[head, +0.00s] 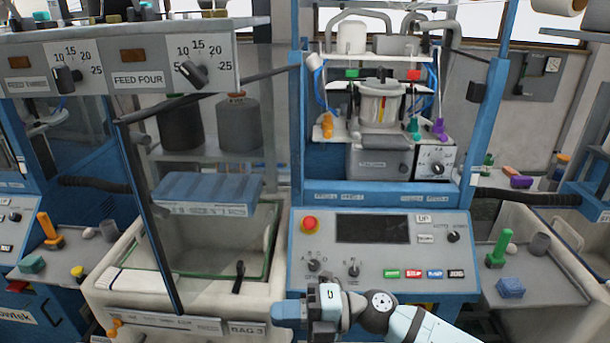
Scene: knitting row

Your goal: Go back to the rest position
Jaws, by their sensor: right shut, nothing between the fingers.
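My right gripper (290,312) shows at the bottom middle in the head view, its arm coming in from the lower right. Its fingers point left and are shut with nothing between them. It is in front of the lower left edge of the blue machine's control panel (378,285), beside the cream bin (192,290). I cannot tell whether it touches either one. My left gripper and left arm are not in view.
The control panel carries a red button (309,223), a dark screen (372,229), knobs and coloured buttons. A grey side tray (535,290) holds a green peg (500,248) and a blue block (510,287). An overhead panel with dials (140,62) juts in at upper left.

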